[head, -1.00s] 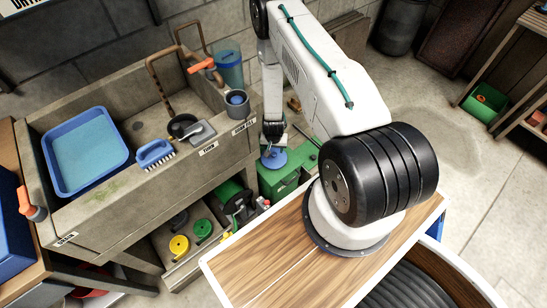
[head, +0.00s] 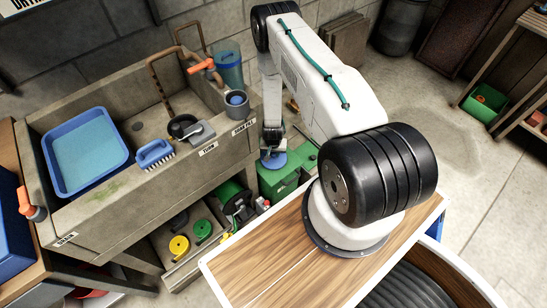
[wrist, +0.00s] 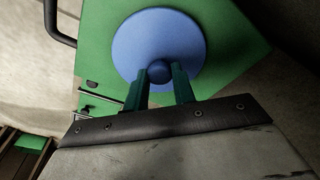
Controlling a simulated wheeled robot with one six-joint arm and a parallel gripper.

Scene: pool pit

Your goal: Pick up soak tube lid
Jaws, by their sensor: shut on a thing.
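The soak tube lid is a flat round blue disc with a small knob in its middle. In the head view the lid (head: 274,160) lies on top of a green box beside the stone sink. In the wrist view the lid (wrist: 185,38) is seen from above, on or just over the green surface. My gripper (head: 272,149) is directly above the lid, pointing down. In the wrist view the green fingers of my gripper (wrist: 160,78) are shut on the knob, one on each side. The lid's underside is hidden.
The green box (head: 279,181) stands right of the stone sink (head: 190,164). A lower shelf holds yellow and green discs. Open floor lies right of my arm.

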